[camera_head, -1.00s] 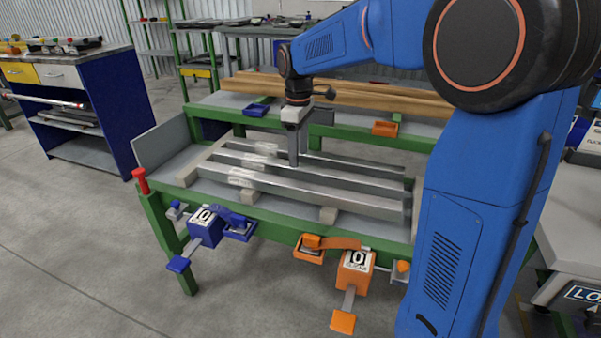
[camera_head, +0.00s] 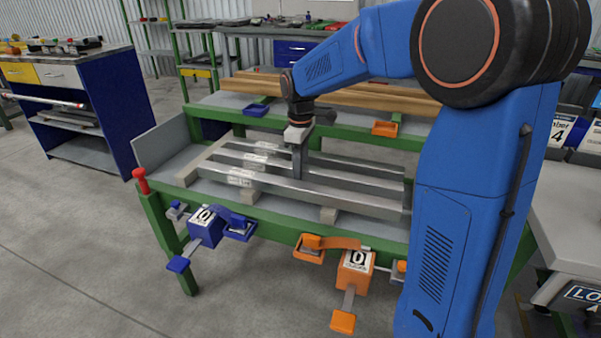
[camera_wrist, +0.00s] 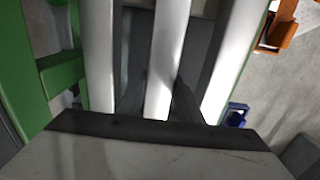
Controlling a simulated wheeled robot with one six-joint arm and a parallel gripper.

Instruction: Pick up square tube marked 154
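Three long grey square tubes lie side by side on the runout table (camera_head: 170,178): a back tube (camera_head: 350,163), a middle tube (camera_head: 350,179) and a front tube (camera_head: 350,199). Each has a white label near its left end; the numbers are too small to read, so I cannot tell which is marked 154. My gripper (camera_head: 298,172) points straight down over the tubes, low at the middle one. In the wrist view my gripper (camera_wrist: 158,95) is open, with one dark finger on each side of the middle tube (camera_wrist: 167,50). Fingertip contact with it cannot be told.
The tubes rest on wooden blocks (camera_head: 328,214). An upright grey plate (camera_head: 160,148) stands at the table's left end. Brown beams (camera_head: 350,95) lie behind. Blue (camera_head: 206,225) and orange (camera_head: 355,270) boxes hang along the front edge.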

